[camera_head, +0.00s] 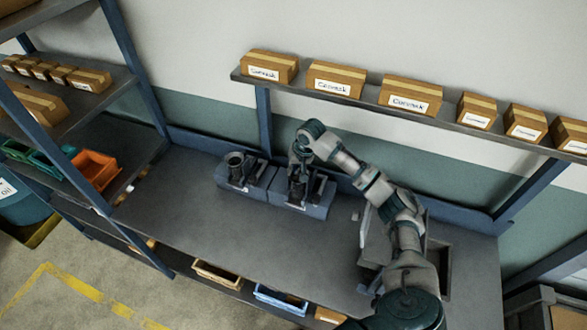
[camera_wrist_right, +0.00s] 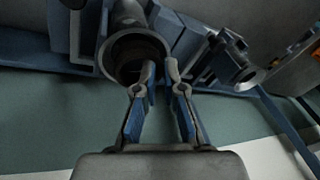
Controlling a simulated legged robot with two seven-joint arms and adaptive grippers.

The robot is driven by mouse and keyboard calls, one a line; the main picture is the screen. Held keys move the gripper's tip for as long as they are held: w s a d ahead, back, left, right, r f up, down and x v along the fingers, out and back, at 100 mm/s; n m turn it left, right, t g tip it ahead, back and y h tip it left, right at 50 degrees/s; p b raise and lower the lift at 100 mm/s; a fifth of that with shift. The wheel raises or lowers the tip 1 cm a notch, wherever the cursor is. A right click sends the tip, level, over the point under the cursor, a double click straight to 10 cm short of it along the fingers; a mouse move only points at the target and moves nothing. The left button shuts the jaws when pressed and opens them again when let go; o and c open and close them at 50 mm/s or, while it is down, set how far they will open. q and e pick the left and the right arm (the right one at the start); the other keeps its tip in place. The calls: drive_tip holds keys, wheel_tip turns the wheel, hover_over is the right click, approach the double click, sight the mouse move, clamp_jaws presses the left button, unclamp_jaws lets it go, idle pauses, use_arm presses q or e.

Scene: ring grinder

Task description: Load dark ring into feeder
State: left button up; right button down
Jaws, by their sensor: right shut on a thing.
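My right gripper (camera_head: 297,158) reaches down over the right-hand blue-based machine (camera_head: 312,206) at the back of the table. In the wrist view its fingertips (camera_wrist_right: 160,70) are close together at the round mouth of a grey tube (camera_wrist_right: 104,62), which looks like the feeder. A dark ring (camera_wrist_right: 128,73) shows dimly inside that mouth, by the left fingertip. The gripper is shut on it, though the contact is hard to see. In the head view the arm and shadow hide the ring. My left gripper is not in view.
A second blue-based machine (camera_head: 236,180) stands just to the left; its open tube also shows in the wrist view (camera_wrist_right: 246,74). A grey box (camera_head: 437,270) sits at the right, partly behind my arm. A shelf of cartons (camera_head: 335,78) runs above. The table's front left is clear.

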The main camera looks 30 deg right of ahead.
drive_tip(key=c, duration=1.2)
unclamp_jaws()
drive_tip(key=v, duration=1.2)
drive_tip(key=shift+f, duration=0.15)
